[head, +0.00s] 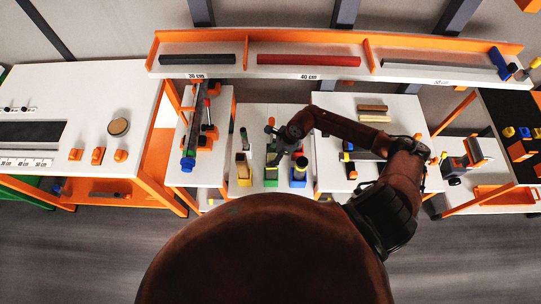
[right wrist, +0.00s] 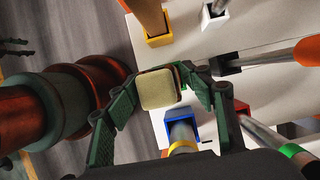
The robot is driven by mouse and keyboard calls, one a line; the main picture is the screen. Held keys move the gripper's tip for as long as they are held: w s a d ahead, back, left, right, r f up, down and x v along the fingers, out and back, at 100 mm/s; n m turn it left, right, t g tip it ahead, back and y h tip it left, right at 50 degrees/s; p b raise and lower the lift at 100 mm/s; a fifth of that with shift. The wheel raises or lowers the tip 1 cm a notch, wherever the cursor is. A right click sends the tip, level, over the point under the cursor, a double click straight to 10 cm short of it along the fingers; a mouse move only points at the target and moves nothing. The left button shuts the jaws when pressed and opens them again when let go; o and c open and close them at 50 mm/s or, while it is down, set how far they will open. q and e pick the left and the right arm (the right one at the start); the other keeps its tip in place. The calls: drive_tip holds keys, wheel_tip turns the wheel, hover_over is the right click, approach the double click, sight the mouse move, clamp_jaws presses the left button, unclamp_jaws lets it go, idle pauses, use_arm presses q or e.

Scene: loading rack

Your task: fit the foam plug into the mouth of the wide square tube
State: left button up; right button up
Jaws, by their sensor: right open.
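My right gripper (head: 281,152) is over the row of coloured holders on the middle table in the head view. In the right wrist view the right gripper (right wrist: 160,84) is open, its green fingers on either side of a cream square block that looks like the foam plug (right wrist: 157,88). A thin dark brown rim borders the plug, perhaps the mouth of the wide square tube. The tube's walls are mostly hidden, so I cannot tell how deep the plug sits. I cannot tell whether the fingers touch it. My left gripper is not in view.
A yellow holder (head: 243,172) and a blue holder (head: 299,172) with upright tubes flank the green holder (head: 271,174). In the right wrist view the blue holder (right wrist: 196,122) is close to the fingers. An orange-edged shelf (head: 350,67) runs behind. Wood strips (head: 373,108) lie at right.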

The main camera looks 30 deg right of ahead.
drive_tip(key=shift+d+r, duration=0.15)
drive_tip(key=shift+r, duration=0.1)
drive_tip(key=v, duration=1.1)
drive_tip(key=shift+r, duration=0.3)
drive_tip(key=shift+s, duration=0.1)
